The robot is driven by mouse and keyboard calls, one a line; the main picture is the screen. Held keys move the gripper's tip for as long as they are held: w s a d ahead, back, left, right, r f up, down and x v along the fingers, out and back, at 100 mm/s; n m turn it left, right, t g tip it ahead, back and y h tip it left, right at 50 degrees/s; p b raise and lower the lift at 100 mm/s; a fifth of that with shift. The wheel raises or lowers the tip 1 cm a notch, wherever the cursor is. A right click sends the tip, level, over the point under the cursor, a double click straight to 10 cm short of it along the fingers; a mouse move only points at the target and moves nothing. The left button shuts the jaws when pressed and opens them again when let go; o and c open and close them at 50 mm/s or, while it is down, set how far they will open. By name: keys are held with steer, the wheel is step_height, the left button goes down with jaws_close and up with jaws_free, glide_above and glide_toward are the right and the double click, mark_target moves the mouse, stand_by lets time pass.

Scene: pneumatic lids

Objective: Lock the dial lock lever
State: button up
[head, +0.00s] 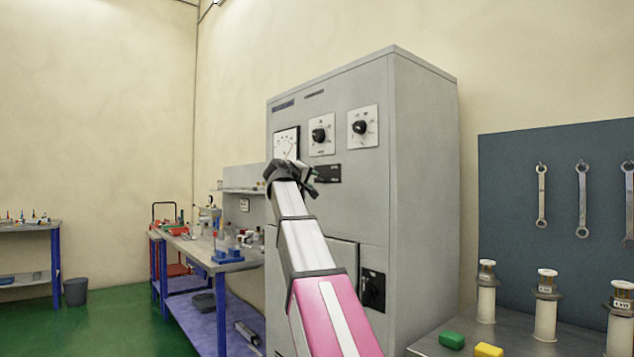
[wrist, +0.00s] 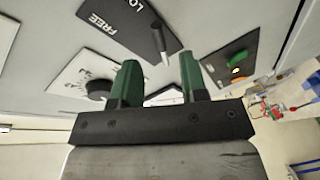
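In the wrist view, a black plate (wrist: 115,25) carries the word FREE and letters beginning LO, cut off at the picture's edge. A short grey and dark lever (wrist: 160,42) stands out from the plate's edge nearest my gripper. My gripper (wrist: 160,78) has two green fingers set apart with nothing between them. The lever lies just beyond the gap between the fingertips, apart from both. In the head view, my gripper (head: 311,178) is in front of the grey cabinet (head: 425,180), beside a small dark plate (head: 328,172); the lever cannot be made out there.
Two dial knobs (head: 319,135) (head: 361,127) and a gauge (head: 286,142) sit above on the cabinet face. A dark handle panel (head: 373,290) is lower. A wrench board (head: 510,200) and bench stand right. A cluttered workbench (head: 215,262) stands left.

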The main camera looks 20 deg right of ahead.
steer(key=shift+v, duration=2.2)
step_height(320, 180, down, 45)
steer(key=s+a+g+y, duration=0.2)
steer(key=g+y, duration=0.2)
steer(key=y, duration=0.3)
steer(key=s+a+f+m+g+y, duration=0.1)
steer(key=s+a+f+g+y, duration=0.1)
steer(key=s+f, duration=0.5)
steer(key=s+a+f+g+y, duration=0.2)
steer(key=s+f, duration=0.6)
steer(key=f, duration=0.7)
steer(key=s+a+f+m+g+y, duration=0.1)
steer(key=s+a+f+g+y, duration=0.1)
steer(key=s+f, duration=0.6)
step_height(320, 180, down, 3)
steer(key=shift+f+m+g, duration=0.1)
steer(key=shift+m+g, duration=0.2)
